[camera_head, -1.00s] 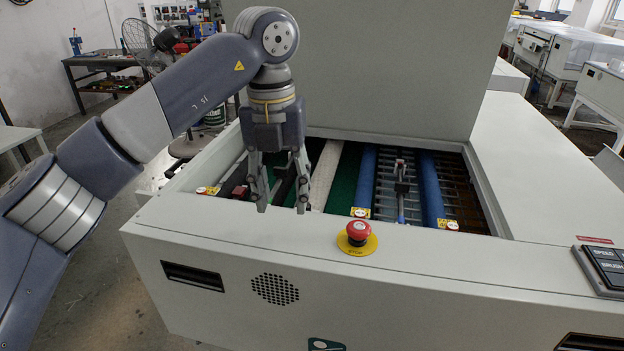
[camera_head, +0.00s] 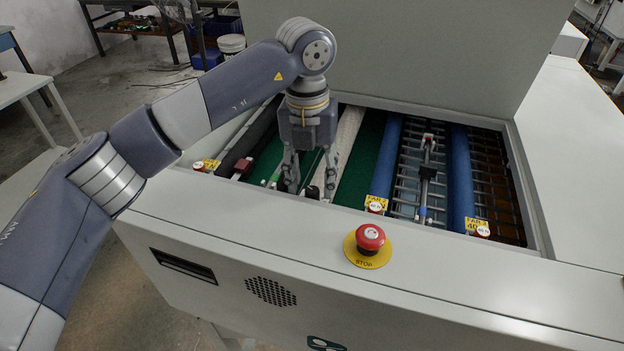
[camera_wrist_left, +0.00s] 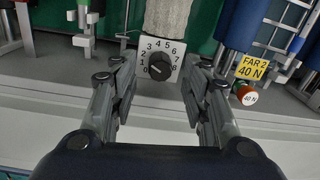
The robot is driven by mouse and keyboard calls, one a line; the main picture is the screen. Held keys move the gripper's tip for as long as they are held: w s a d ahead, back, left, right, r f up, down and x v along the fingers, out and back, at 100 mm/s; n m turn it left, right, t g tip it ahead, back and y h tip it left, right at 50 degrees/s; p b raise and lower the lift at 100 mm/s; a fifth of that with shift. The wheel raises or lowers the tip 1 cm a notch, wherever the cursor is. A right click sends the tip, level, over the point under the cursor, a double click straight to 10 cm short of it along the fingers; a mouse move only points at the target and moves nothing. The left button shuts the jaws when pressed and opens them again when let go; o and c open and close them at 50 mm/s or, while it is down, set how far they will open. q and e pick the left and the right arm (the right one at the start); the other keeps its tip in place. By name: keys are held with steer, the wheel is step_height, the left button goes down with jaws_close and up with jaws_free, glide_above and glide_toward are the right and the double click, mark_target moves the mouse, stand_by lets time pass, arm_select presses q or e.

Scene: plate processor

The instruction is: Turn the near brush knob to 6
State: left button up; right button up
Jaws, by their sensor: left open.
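My left gripper (camera_head: 311,188) is open and points down into the machine's opening, close to its front wall. In the left wrist view its two fingers (camera_wrist_left: 161,75) stand apart on either side of a black brush knob (camera_wrist_left: 159,66). The knob sits on a white dial plate (camera_wrist_left: 174,49) with numbers around it, below a whitish brush roller (camera_wrist_left: 168,18). The fingers do not appear to press on the knob. Its pointer setting is too small to read surely. In the head view the knob (camera_head: 312,193) is a small dark shape between the fingers. My right gripper is out of view.
A red stop button (camera_head: 370,238) on a yellow disc stands on the front rim. Blue rollers (camera_head: 388,158) and yellow-tagged red knobs (camera_head: 479,229) lie to the right. The wide right top is clear.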

arm_select(q)
steer(key=shift+f, duration=1.1)
jaws_close()
steer(key=shift+f+m+b, duration=0.1)
steer(key=shift+m+b, duration=0.55)
steer(key=shift+m, duration=0.05)
steer(key=shift+m+b, duration=0.35)
steer(key=shift+m, duration=0.45)
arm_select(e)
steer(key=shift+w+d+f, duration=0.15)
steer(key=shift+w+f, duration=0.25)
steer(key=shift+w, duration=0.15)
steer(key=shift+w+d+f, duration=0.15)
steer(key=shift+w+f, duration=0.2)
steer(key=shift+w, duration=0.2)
